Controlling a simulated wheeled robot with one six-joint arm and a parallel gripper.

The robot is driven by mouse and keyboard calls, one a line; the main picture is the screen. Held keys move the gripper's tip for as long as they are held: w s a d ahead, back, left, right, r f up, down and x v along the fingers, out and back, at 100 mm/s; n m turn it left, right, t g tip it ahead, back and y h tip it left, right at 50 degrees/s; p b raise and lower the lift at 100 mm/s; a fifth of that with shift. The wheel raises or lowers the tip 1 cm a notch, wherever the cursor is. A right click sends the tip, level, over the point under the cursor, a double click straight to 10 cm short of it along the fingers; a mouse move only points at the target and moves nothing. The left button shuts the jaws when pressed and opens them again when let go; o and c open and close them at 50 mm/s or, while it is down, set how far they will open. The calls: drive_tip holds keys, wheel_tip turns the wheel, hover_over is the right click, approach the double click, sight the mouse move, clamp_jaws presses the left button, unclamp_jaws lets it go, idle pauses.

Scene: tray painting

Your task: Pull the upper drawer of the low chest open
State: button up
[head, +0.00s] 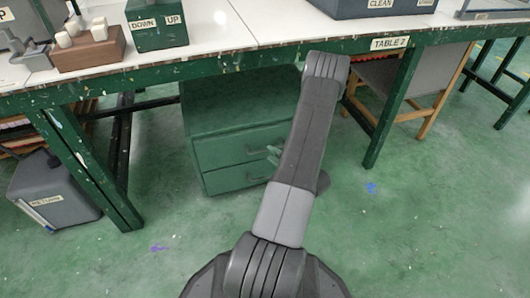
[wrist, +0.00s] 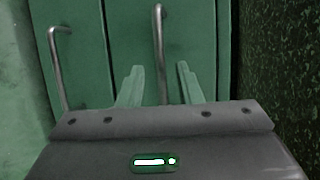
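The low chest (head: 200,160) is dark green and stands under the table, its drawers shut. Its upper drawer (head: 225,150) is partly hidden by my arm. In the wrist view my gripper (wrist: 160,80) is open, with a finger on each side of the upper drawer's metal bar handle (wrist: 159,40). I cannot tell whether the fingers touch it. The lower drawer (head: 225,180) lies below; its handle (wrist: 55,75) is at the left in the wrist view.
The white table (head: 225,25) overhangs the chest, its green legs (head: 85,170) on both sides. A grey "RETURN" container (head: 65,195) stands at left, a wooden-legged chair (head: 430,95) at right. Floor (head: 420,220) in front is clear apart from paint spots.

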sight(265, 150)
drive_tip(key=shift+b+x, duration=0.6)
drive_tip(key=shift+x, duration=1.8)
drive_tip(key=shift+s, duration=0.1)
clamp_jaws()
